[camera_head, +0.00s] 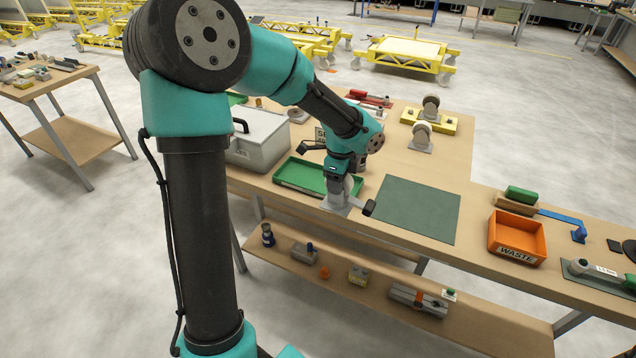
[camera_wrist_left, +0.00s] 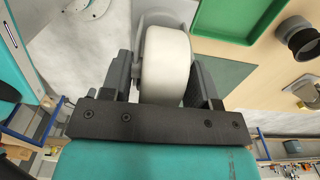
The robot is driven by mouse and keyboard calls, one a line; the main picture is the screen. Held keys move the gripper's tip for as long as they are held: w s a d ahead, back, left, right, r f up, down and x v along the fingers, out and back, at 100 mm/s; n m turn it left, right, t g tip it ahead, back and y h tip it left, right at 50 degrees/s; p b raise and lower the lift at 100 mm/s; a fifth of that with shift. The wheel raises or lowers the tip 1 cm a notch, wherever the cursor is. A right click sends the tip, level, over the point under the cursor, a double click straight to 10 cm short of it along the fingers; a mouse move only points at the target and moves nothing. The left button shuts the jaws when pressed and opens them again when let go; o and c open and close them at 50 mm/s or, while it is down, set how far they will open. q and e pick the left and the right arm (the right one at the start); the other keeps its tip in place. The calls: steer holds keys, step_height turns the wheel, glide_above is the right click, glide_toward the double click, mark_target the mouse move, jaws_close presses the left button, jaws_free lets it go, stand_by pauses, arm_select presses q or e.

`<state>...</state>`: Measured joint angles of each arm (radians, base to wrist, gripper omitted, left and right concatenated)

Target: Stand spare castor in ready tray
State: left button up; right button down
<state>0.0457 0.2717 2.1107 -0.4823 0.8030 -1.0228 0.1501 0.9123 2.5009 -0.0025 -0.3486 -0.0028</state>
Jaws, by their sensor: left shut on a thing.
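The spare castor has a pale wheel (camera_wrist_left: 168,62) and a grey metal plate. My left gripper (camera_wrist_left: 163,75) is shut on it, with one dark finger on each side of the wheel. In the head view the castor's plate (camera_head: 337,204) shows below my left gripper (camera_head: 345,184), near the table's front edge. Whether it touches the table I cannot tell. A green tray (camera_head: 287,183), apparently the ready tray, lies just left of and behind the castor. It also shows in the left wrist view (camera_wrist_left: 262,22). My right gripper is out of view.
A dark green mat (camera_head: 418,209) lies flat and bare to the right. Beyond it is an orange waste bin (camera_head: 516,238). A grey lidded box (camera_head: 262,138) stands left of the tray. Two castors (camera_head: 422,136) (camera_head: 430,106) stand farther back, by a yellow block (camera_head: 443,122).

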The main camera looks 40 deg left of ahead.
arm_select(q)
steer(key=s+a+f, duration=0.1)
steer(key=s+a, duration=0.2)
steer(key=a, duration=0.3)
steer(key=shift+s+a, duration=0.35)
steer(key=w+a+f, duration=0.1)
steer(key=w+a, duration=0.9)
steer(key=w, duration=0.1)
steer(key=shift+a+f, duration=0.15)
steer(key=shift+a, duration=0.15)
steer(key=shift+w, duration=0.1)
steer(key=shift+w+a+f, duration=0.1)
steer(key=shift+a+f, duration=0.05)
steer(key=shift+f, duration=0.75)
steer(key=shift+w+a+f, duration=0.1)
steer(key=shift+f, duration=0.8)
steer(key=shift+f, duration=0.1)
